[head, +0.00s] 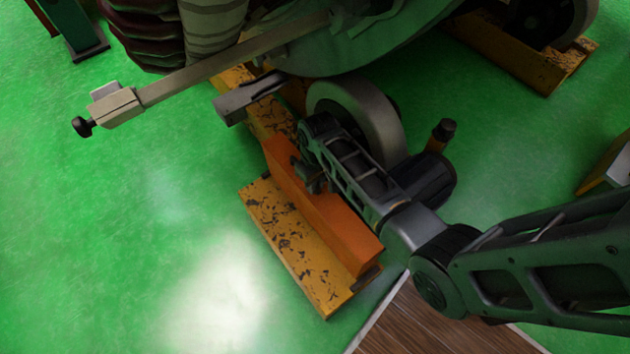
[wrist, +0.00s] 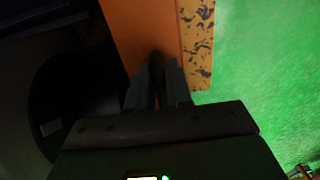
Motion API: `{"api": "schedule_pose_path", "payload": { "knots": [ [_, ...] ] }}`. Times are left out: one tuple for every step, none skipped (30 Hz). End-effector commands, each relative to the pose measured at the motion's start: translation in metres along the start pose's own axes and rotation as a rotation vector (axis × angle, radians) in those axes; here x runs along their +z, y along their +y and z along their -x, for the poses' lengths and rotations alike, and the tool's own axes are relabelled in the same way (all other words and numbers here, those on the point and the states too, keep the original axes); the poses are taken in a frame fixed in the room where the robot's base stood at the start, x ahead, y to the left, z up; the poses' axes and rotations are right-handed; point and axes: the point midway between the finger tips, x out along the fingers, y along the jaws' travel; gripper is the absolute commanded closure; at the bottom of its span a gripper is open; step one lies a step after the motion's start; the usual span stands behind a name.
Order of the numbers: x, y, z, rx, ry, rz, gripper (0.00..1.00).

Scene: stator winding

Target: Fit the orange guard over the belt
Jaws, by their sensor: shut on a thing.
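The orange guard (head: 335,225) is a long, plain box-like cover beside the machine, above the worn yellow base rail (head: 280,240). It also shows in the wrist view (wrist: 140,25). My gripper (head: 313,180) is at the guard's side, toward its far end. In the wrist view, my gripper's fingers (wrist: 157,68) are close together on a dark part at the guard, perhaps its handle. The belt cannot be made out; the guard and my arm cover that area. A small dark piece (head: 368,279) shows under the guard's near end. I cannot tell whether the guard rests on the rail.
A large grey wheel (head: 385,120) stands close behind my gripper. A long metal bar with a clamp block (head: 118,108) reaches out to the left. A second yellow rail (head: 535,60) lies at the upper right. The green floor (head: 120,240) is clear at left.

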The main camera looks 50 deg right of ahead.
Motion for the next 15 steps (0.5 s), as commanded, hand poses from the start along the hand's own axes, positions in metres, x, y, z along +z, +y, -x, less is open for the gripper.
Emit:
{"api": "schedule_pose_path", "payload": {
  "knots": [
    [-0.0014, 0.0000, 0.0004, 0.000, 0.003, 0.000, 1.00],
    [-0.0014, 0.0000, 0.0001, 0.000, 0.003, 0.000, 1.00],
    [-0.0014, 0.0000, -0.0004, 0.000, 0.003, 0.000, 1.00],
    [-0.0014, 0.0001, -0.0007, 0.000, 0.003, 0.000, 1.00],
    [-0.0014, 0.0001, -0.0011, 0.000, 0.003, 0.000, 1.00],
    [-0.0014, 0.0001, -0.0015, 0.000, 0.003, 0.000, 1.00],
    [-0.0014, 0.0001, -0.0019, 0.000, 0.003, 0.000, 1.00],
    [-0.0014, 0.0001, -0.0022, 0.000, 0.003, 0.000, 1.00],
    [-0.0014, 0.0002, -0.0027, 0.000, 0.003, 0.000, 1.00],
    [-0.0014, 0.0002, -0.0030, 0.000, 0.003, 0.000, 1.00],
    [-0.0014, 0.0002, -0.0034, 0.000, 0.003, 0.000, 1.00],
    [-0.0014, 0.0002, -0.0038, 0.000, 0.003, 0.000, 1.00],
    [-0.0014, 0.0002, -0.0042, 0.000, 0.003, 0.000, 1.00],
    [-0.0014, 0.0002, -0.0045, 0.000, 0.003, 0.000, 1.00],
    [-0.0014, 0.0002, -0.0050, 0.000, 0.003, 0.000, 1.00]
  ]
}}
